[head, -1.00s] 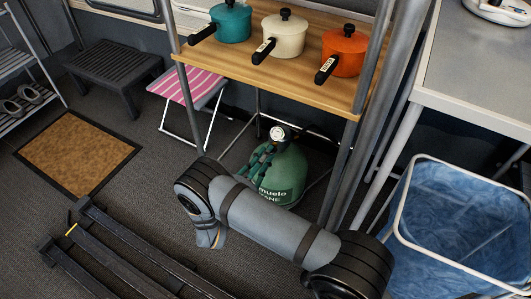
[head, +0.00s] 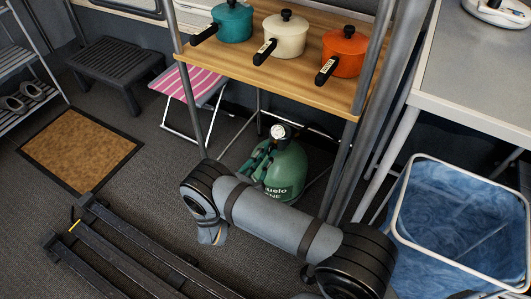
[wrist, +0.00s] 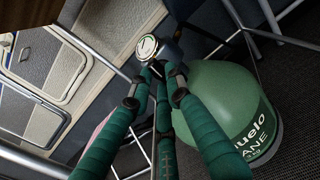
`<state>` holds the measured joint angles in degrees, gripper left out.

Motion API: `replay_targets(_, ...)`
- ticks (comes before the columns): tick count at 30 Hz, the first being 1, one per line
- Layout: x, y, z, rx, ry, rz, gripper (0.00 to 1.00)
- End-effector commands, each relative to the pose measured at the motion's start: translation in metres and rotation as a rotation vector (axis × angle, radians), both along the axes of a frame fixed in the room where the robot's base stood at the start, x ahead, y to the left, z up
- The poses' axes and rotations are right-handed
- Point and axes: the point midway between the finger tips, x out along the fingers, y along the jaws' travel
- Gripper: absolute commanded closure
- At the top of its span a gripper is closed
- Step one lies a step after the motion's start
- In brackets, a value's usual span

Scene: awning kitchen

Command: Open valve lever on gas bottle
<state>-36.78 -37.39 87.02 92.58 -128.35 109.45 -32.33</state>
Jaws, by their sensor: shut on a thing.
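The green gas bottle (head: 287,172) stands upright on the floor under the wooden shelf; it fills the right of the wrist view (wrist: 215,95). A round gauge (head: 278,131) sits on its valve and shows in the wrist view (wrist: 147,46) just beyond my fingertips. My gripper (wrist: 160,78), with green-wrapped fingers, is shut at the valve just below the gauge. It also shows in the head view (head: 262,155), left of the bottle top. The lever is hidden between the fingers, so its angle cannot be told. My arm covers the lower left of the bottle.
A wooden shelf (head: 292,68) with several pots and metal posts stands above and around the bottle. A pink striped stool (head: 196,84) is to the left. A blue-lined basket (head: 458,232) stands at right.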

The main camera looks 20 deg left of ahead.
Motion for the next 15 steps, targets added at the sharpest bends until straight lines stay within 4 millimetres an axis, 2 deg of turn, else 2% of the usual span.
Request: replay_targets(15,-0.0008,0.0002,-0.0009,-0.075,0.017,0.001,1.00)
